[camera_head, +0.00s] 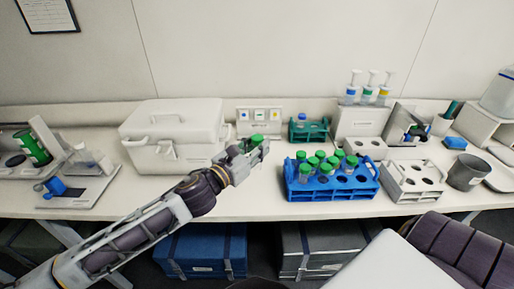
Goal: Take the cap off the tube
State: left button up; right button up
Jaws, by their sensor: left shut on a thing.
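My left gripper (247,152) is in the middle of the picture, above the bench and just left of the blue rack. It is shut on a tube with a green cap (257,140). The cap shows at the top, and most of the tube body is hidden by the fingers. The blue rack (332,189) holds several green-capped tubes (313,162), with some holes empty on its right side. On the right, a purple-grey arm part of mine shows at the lower edge; my right gripper is out of the picture.
A white lidded box (172,132) stands behind my left arm. A teal rack (309,131) stands at the back, and a white rack (411,183) is right of the blue one. A grey cup (465,172) is farther right. Bare bench lies in front of the white box.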

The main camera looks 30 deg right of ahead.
pick_arm(q)
jog(key=shift+o, duration=0.3)
jog(key=c, duration=0.3)
jog(key=shift+c, duration=0.2)
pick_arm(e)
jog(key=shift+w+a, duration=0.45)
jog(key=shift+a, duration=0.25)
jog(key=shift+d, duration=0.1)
